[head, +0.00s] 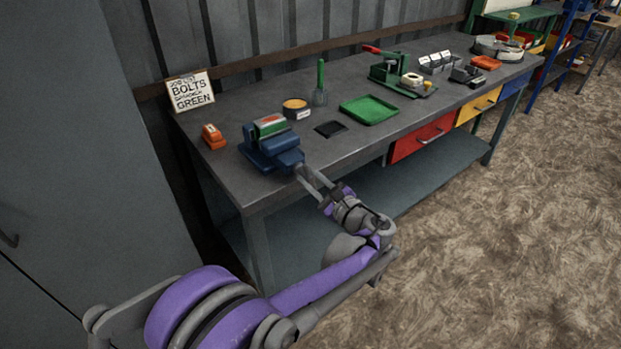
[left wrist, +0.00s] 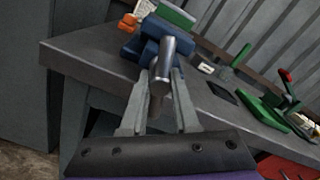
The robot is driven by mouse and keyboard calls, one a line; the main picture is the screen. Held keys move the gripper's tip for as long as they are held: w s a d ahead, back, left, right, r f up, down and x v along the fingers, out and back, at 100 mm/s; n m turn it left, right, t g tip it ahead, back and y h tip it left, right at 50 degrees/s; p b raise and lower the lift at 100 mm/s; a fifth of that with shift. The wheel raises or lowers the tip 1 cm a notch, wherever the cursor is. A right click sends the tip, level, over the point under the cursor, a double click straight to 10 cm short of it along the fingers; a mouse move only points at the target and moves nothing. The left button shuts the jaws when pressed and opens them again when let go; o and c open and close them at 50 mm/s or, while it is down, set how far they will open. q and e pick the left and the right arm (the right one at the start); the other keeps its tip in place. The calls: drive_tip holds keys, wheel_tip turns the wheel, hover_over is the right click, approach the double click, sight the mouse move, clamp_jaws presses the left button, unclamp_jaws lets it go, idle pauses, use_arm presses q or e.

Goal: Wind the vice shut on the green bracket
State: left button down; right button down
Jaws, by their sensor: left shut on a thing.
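The blue vice (head: 270,152) stands on the near left part of the grey bench, and it also shows in the left wrist view (left wrist: 135,48). The green bracket (head: 270,126) sits at the top of the vice, between its jaws; whether the jaws touch it I cannot tell. My left gripper (head: 304,174) reaches the front of the vice from the right. Its fingers are shut on the vice's steel handle (left wrist: 175,62), which points toward the wrist camera. The fingertips are partly hidden behind the handle. My right gripper is not in view.
An orange block (head: 213,136) and a job sign (head: 190,91) stand left of the vice. A round tin (head: 295,108), a green brush (head: 320,85), a black pad (head: 330,129) and a green tray (head: 369,110) lie to the right. The bench's front edge runs below the gripper.

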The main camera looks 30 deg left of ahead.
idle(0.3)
use_arm(q)
drive_tip(key=c, duration=0.7)
unclamp_jaws()
drive_tip(key=p+v, duration=0.1)
drive_tip(key=v, duration=0.9)
drive_tip(key=shift+s+d, duration=0.1)
drive_tip(key=shift+d, duration=0.3)
